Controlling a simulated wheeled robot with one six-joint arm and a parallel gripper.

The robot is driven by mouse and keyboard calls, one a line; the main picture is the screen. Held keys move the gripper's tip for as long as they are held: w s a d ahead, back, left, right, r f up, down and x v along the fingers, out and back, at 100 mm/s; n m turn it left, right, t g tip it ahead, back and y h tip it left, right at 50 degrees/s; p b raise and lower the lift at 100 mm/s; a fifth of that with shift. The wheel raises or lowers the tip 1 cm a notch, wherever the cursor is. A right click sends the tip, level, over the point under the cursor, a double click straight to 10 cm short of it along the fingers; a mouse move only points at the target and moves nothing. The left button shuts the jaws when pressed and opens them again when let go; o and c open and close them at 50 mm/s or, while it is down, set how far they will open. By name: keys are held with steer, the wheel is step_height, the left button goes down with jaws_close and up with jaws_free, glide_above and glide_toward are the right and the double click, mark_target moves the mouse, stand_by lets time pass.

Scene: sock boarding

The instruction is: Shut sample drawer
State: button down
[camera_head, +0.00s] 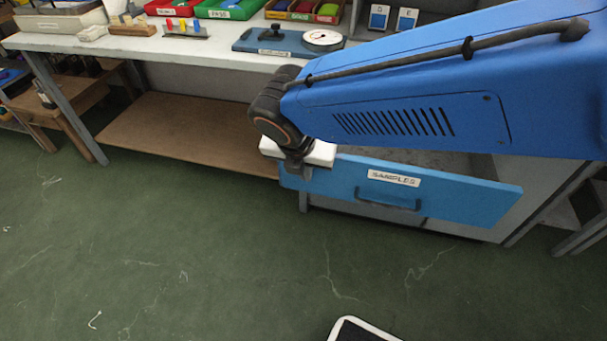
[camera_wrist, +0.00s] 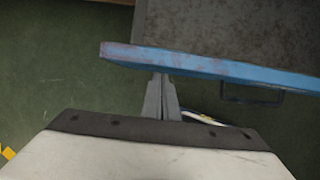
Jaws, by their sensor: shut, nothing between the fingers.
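The sample drawer (camera_head: 470,203) has a blue front with a label reading SAMPLES and a dark bar handle (camera_head: 388,198). It stands pulled out from the grey cabinet under the bench. The wrist view shows the top edge of the drawer front (camera_wrist: 215,66), part of its grey, bare interior and the handle (camera_wrist: 252,95) to the right. My gripper (camera_head: 303,178) is shut and empty at the left end of the drawer front, on its outer side. In the wrist view its fingers (camera_wrist: 161,82) reach the front's lower edge; I cannot tell whether they touch.
The white workbench (camera_head: 215,49) above holds red and green trays, a blue device with a round dial (camera_head: 322,38) and small blocks. A brown lower shelf (camera_head: 185,130) lies left of the drawer. Green floor (camera_head: 200,250) in front is mostly clear.

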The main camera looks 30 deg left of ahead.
steer(key=shift+w, duration=0.15)
steer(key=w+a, duration=0.2)
steer(key=w, duration=0.7)
steer(key=w+a, duration=0.2)
steer(key=w, duration=0.7)
steer(key=w+a, duration=0.2)
steer(key=w, duration=0.7)
steer(key=shift+a, duration=0.3)
